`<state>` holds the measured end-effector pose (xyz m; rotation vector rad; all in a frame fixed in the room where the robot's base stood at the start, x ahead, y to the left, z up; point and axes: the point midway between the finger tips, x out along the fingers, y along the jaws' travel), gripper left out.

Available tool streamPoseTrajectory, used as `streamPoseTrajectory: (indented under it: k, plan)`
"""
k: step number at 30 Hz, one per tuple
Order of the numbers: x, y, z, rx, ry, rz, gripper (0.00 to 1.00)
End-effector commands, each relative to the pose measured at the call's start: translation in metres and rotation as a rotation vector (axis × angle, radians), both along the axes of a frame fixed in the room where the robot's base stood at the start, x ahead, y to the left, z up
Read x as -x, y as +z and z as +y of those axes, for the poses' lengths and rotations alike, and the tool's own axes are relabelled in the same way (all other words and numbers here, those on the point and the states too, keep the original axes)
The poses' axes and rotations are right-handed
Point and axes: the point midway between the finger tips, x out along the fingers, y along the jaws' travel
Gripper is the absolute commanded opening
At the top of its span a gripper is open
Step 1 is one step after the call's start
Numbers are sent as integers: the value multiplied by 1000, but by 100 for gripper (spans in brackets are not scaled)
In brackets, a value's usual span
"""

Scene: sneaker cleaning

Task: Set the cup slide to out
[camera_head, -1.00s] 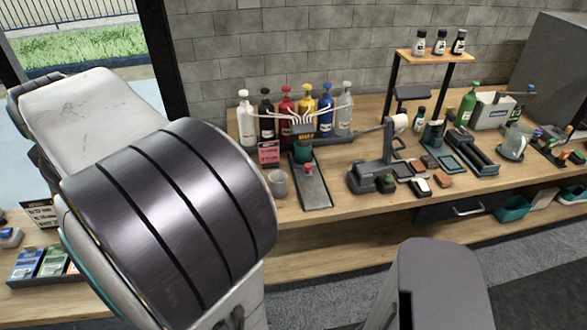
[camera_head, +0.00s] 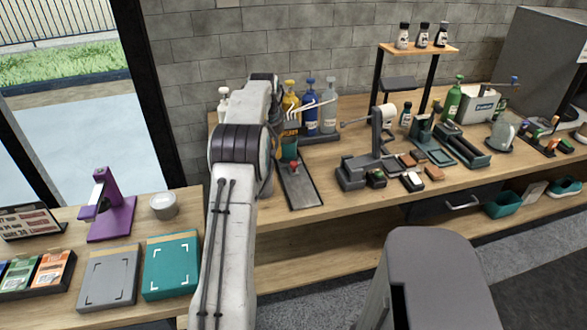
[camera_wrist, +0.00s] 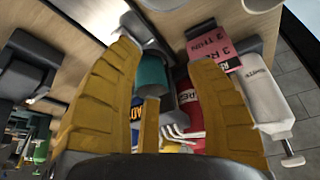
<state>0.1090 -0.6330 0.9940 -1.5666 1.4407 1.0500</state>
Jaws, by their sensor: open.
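The cup slide is a long dark track (camera_head: 301,190) on the bench, running toward the front edge in the head view. A red knob (camera_head: 294,164) shows near its far end, below the dispenser bottles. A teal cup-like piece (camera_wrist: 152,74) shows between my fingers in the wrist view, with grey parts of the stand beside it.
Pump bottles (camera_head: 328,107) stand behind the slide; a red bottle (camera_wrist: 190,105) and a white bottle (camera_wrist: 266,102) are close in the wrist view. A pink sign (camera_wrist: 216,50) is near the right finger. A grey machine (camera_head: 365,165) stands right of the slide.

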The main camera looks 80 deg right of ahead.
Motion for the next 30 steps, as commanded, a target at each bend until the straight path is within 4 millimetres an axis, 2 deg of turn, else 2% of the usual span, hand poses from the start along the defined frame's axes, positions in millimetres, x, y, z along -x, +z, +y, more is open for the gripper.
streamPoseTrajectory:
  k: [1, 3, 8, 21, 30]
  plan:
    - [19, -13, -7, -1, -30, 0, 51]
    - [36, -22, -13, -1, -57, 0, 51]
    - [58, -34, -19, -1, -90, 1, 51]
    - [61, -81, -39, -2, -95, 0, 51]
    - [61, -99, -46, -1, -95, 0, 51]
